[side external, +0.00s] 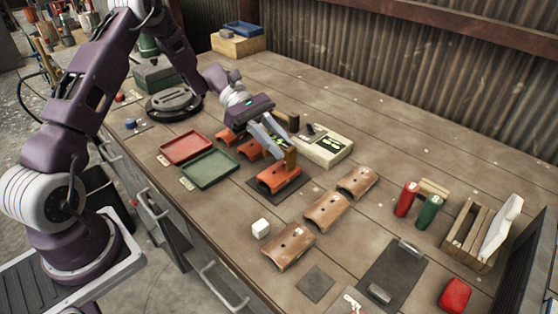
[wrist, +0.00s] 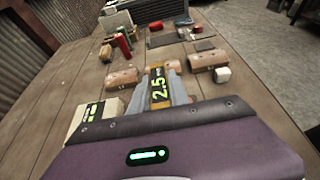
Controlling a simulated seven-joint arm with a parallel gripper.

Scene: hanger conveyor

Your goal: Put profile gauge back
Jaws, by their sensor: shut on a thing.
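My gripper (side external: 279,147) is shut on the profile gauge (side external: 290,158), a brown upright plate. In the wrist view the gauge (wrist: 159,88) shows "2.5" in yellow-green between my two fingers. In the side view it stands at an orange curved tile (side external: 274,181) on a dark mat (side external: 295,189). I cannot tell whether gauge and tile touch. A cream box (side external: 325,153) with a dark, green-marked top sits just behind and right of the gripper. It also shows at the left in the wrist view (wrist: 92,122).
A red tray (side external: 186,148) and a green tray (side external: 209,169) lie left, near more orange tiles (side external: 249,149). Several brown tiles (side external: 325,212) and a white cube (side external: 261,227) lie in front and right. Red (side external: 406,198) and green (side external: 429,211) cylinders and a wooden crate (side external: 466,235) stand right.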

